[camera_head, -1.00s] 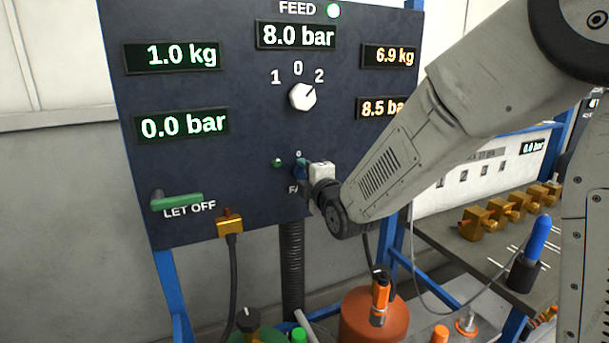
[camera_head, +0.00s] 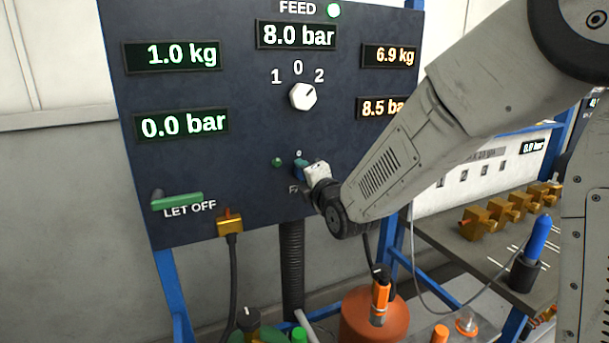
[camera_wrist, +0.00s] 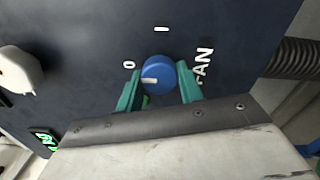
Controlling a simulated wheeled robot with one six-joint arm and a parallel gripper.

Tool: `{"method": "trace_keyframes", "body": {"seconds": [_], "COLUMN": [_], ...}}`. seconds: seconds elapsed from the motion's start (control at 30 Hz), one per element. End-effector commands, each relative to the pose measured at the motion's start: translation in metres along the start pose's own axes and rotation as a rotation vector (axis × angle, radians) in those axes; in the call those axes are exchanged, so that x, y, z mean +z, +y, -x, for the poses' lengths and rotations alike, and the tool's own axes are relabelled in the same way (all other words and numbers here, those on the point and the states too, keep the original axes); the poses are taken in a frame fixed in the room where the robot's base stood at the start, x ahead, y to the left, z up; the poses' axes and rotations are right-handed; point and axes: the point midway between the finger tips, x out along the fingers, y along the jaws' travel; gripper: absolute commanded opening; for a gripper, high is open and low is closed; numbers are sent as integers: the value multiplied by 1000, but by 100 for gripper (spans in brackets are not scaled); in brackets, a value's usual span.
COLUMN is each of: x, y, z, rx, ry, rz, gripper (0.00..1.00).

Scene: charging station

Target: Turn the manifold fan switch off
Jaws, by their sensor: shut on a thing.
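The fan switch is a round blue knob (camera_wrist: 161,69) on the dark panel, with a white pointer mark. In the wrist view the pointer aims left, roughly at the 0 label; the I label sits above the knob and FAN to its right. My gripper (camera_wrist: 159,83) has its teal fingers on either side of the knob, shut on it. In the head view my gripper (camera_head: 302,171) is at the lower middle of the panel and mostly hides the knob. A small green lamp (camera_head: 277,162) left of it looks dark.
The feed selector knob (camera_head: 303,96) is above my gripper, and the green LET OFF lever (camera_head: 178,201) is at lower left. A black ribbed hose (camera_head: 292,265) hangs below the panel. An orange cylinder (camera_head: 368,322) stands below right.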

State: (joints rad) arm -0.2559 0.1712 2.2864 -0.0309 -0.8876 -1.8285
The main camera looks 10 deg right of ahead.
Motion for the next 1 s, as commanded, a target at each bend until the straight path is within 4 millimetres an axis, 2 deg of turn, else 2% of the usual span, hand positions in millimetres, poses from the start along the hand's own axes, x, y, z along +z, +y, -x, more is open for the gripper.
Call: {"method": "trace_keyframes", "body": {"seconds": [0.03, 0.07, 0.13, 0.47, 0.57, 0.8, 1.0], "x": [0, 0, 0, 0, 0, 0, 0], "y": [-1, -1, -1, 0, 0, 0, -1], "z": [0, 0, 0, 3, 14, 55, 76], "rx": [-2, -2, -2, -1, -2, 0, -2], "ry": [2, 2, 1, 0, 0, 0, 1], "rz": [1, 1, 1, 0, 0, 0, 0], "gripper": [14, 40, 59, 59, 59, 59, 59]}}
